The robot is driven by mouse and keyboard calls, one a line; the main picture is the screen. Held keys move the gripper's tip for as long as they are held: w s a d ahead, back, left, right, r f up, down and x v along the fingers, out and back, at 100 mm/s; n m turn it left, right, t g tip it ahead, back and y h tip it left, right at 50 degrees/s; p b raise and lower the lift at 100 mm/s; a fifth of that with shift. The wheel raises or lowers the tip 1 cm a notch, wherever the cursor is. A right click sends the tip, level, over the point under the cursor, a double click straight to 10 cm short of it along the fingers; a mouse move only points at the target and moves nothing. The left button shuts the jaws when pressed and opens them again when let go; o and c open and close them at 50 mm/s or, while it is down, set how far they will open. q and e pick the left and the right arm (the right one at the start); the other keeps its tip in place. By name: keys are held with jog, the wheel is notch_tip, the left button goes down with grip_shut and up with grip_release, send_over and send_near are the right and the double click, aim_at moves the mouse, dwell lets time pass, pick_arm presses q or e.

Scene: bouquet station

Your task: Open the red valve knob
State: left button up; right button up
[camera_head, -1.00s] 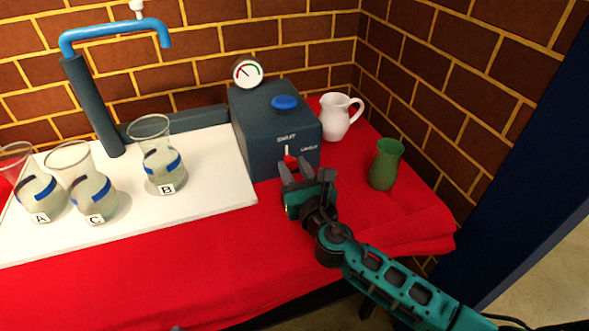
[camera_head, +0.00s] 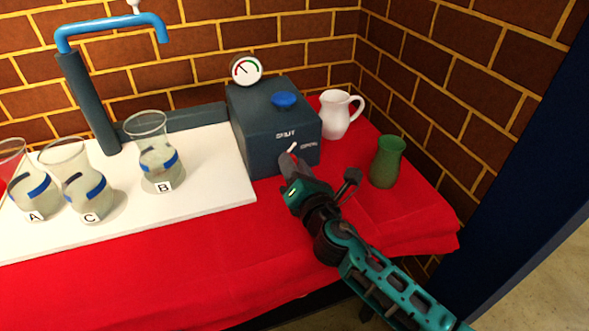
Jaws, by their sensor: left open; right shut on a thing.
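The red valve knob sits on the front face of a dark blue-grey box (camera_head: 262,120), below its lettering. Its white pointer (camera_head: 293,147) shows just above my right gripper's fingers and leans up to the right, between the upper label (camera_head: 285,134) and the right-hand label (camera_head: 309,145). The rest of the knob is hidden by the fingers. My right gripper (camera_head: 289,164) is shut on the knob, with its hand rolled. My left gripper is not in view.
A blue cap (camera_head: 285,100) and a round gauge (camera_head: 246,69) are on the box. A white jug (camera_head: 335,115) and green vase (camera_head: 386,162) stand to the right. Flasks A (camera_head: 28,190), C (camera_head: 77,190) and B (camera_head: 156,160) stand left, near a blue spout (camera_head: 110,28).

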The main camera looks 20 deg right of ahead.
jog(key=m+b, duration=0.1)
jog(key=m, duration=0.4)
jog(key=shift+m, duration=0.3)
jog(key=shift+f+m, duration=0.1)
jog(key=shift+m, duration=2.1)
jog(key=o, duration=1)
jog(key=shift+o, duration=0.2)
